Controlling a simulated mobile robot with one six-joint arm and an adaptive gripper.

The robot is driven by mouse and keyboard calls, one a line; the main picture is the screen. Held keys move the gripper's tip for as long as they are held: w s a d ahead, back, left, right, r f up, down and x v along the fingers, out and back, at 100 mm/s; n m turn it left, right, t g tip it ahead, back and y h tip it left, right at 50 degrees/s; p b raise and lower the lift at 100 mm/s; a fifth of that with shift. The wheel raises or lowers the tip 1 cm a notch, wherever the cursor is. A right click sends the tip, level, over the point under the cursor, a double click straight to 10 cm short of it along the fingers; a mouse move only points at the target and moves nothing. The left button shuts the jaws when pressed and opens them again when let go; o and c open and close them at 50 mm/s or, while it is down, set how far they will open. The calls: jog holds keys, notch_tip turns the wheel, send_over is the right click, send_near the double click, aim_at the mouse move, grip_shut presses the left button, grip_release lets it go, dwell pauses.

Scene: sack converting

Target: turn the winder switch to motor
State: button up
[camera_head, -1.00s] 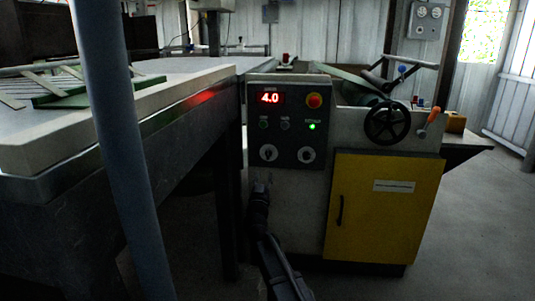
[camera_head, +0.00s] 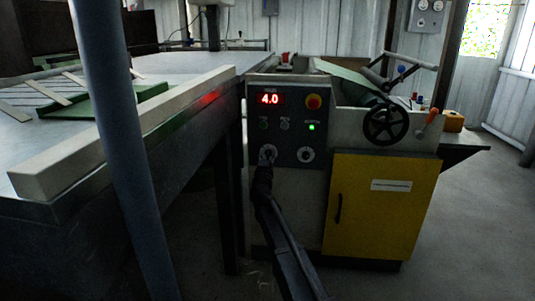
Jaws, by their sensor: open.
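The control panel (camera_head: 288,122) is dark and shows a red 4.0 display (camera_head: 270,99), a red emergency button (camera_head: 313,102) and a lit green lamp (camera_head: 311,127).
A yellow cabinet door (camera_head: 380,210) is below right of the panel. A black handwheel (camera_head: 388,125) and an orange-handled lever (camera_head: 430,118) stick out to its right. A long table (camera_head: 150,135) stands close on the left. The floor at right is clear.

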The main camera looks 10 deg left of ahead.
grip_shut()
jog(key=shift+m+h, duration=0.4)
jog(key=shift+m, duration=0.4)
dwell(0.4)
jog(key=m+h, duration=0.1)
jog(key=m, duration=0.2)
jog(key=m+g+h+p, duration=0.1)
jog(key=m+h, duration=0.1)
jog(key=m, duration=0.1)
jog(key=shift+w+d+r+m, duration=0.1)
jog(key=shift+d+m, duration=0.05)
jog(key=shift+m, duration=0.15)
jog(key=shift+d+m+g+h+p, duration=0.1)
jog(key=shift+m+g+h+p, duration=0.3)
jog(key=shift+m, duration=0.75)
jog(key=shift+m+g+h+p, duration=0.1)
jog(key=shift+m+g+h, duration=0.1)
jog(key=shift+m+h, duration=0.7)
jog(key=shift+m, duration=0.35)
